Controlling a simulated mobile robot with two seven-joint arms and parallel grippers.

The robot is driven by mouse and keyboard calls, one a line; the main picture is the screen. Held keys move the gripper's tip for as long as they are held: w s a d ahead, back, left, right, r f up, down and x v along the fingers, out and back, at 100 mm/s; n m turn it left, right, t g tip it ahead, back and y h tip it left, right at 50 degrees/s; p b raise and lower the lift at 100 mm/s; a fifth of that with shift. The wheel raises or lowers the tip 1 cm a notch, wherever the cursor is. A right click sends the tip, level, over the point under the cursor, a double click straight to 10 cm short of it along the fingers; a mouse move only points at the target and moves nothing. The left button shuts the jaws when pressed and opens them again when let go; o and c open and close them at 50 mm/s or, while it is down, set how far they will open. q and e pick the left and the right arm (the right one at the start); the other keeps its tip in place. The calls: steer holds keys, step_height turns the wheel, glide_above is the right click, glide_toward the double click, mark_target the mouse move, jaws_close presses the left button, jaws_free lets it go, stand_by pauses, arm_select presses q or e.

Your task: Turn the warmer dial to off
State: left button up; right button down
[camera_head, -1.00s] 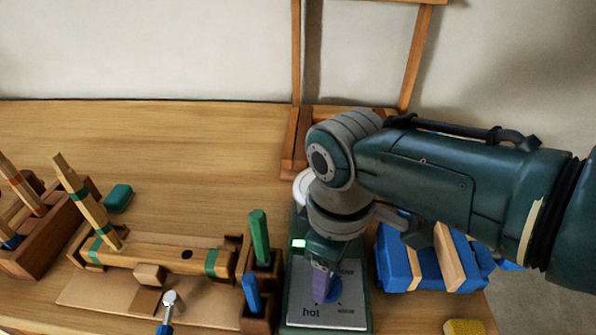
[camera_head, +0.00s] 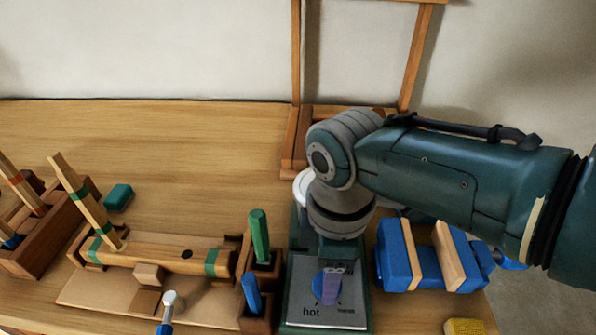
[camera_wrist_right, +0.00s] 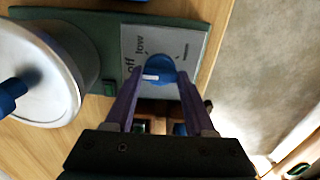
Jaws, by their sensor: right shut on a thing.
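The warmer (camera_head: 297,318) is a dark green box with a grey panel (camera_head: 345,318) at the front middle of the bench. Its blue dial (camera_head: 317,289) sits on the panel, partly covered by my right gripper (camera_head: 332,284). In the right wrist view, the purple fingers of my right gripper (camera_wrist_right: 161,76) are shut on the blue dial (camera_wrist_right: 160,66), one on each side. A white mark on the dial lies on its left side, near the word "off" (camera_wrist_right: 130,66); I cannot tell whether it lines up exactly. My left gripper is not in view.
A white pot with a blue knob (camera_wrist_right: 45,70) stands on the warmer, left in the wrist view. Green and blue handles (camera_head: 259,236) stand upright in a wooden holder on the left. A yellow sponge (camera_head: 465,327) lies front right.

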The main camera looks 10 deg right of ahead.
steer(key=shift+c, duration=1.2)
jaws_free()
steer(key=shift+r+p, duration=0.3)
steer(key=shift+r, duration=0.1)
step_height(320, 180, up, 9)
steer(key=p, duration=0.3)
steer(key=shift+p, duration=0.35)
steer(key=shift+a, duration=0.1)
